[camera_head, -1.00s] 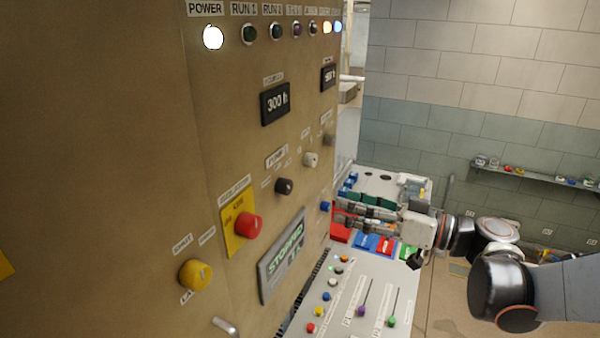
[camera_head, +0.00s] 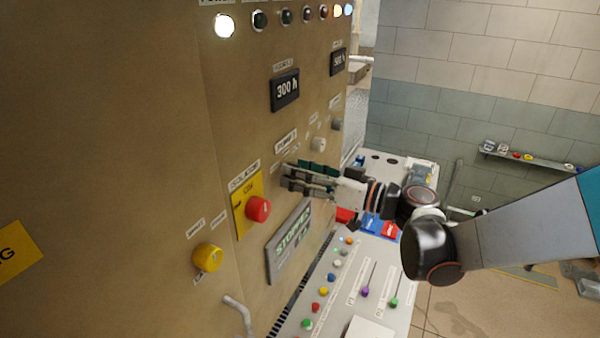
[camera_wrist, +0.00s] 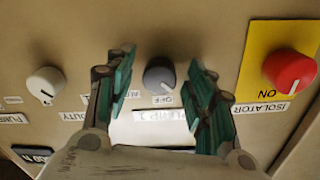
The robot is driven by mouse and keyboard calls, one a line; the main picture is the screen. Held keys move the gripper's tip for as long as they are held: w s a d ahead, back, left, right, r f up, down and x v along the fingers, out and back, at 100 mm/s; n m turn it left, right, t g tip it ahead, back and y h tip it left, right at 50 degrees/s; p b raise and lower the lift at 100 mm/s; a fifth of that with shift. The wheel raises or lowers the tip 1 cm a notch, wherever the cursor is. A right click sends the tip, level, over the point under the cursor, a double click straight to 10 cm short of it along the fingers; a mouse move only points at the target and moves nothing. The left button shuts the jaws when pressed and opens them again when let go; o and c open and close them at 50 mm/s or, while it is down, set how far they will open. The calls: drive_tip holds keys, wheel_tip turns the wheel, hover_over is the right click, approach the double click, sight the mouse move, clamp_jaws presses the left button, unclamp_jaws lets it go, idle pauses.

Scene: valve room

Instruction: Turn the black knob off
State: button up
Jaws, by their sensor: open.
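The black knob (camera_wrist: 158,73) shows dark grey in the wrist view, on the tan panel, with a pale pointer mark on its face. A label reading "OFF" is beside it. My gripper (camera_wrist: 163,78) is open, with one green-padded finger on each side of the knob in the picture. I see no contact, and I cannot tell how deep the fingertips reach. In the head view my gripper (camera_head: 288,177) is at the panel face below the "300 h" display, and its fingers hide the knob.
A red isolator knob (camera_wrist: 290,69) on a yellow plate (camera_head: 241,208) and a white knob (camera_wrist: 46,84) flank the black knob. A yellow knob (camera_head: 207,257) and the "STOPPED" screen (camera_head: 290,243) are lower on the panel. A console (camera_head: 350,262) with coloured buttons stands below.

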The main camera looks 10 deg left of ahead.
drive_tip(key=shift+a, duration=0.1)
drive_tip(key=shift+c, duration=0.6)
drive_tip(key=c, duration=1)
drive_tip(key=shift+o, duration=0.2)
drive_tip(key=m+b, duration=0.4)
drive_tip(key=m, duration=0.4)
drive_tip(key=shift+m, duration=0.4)
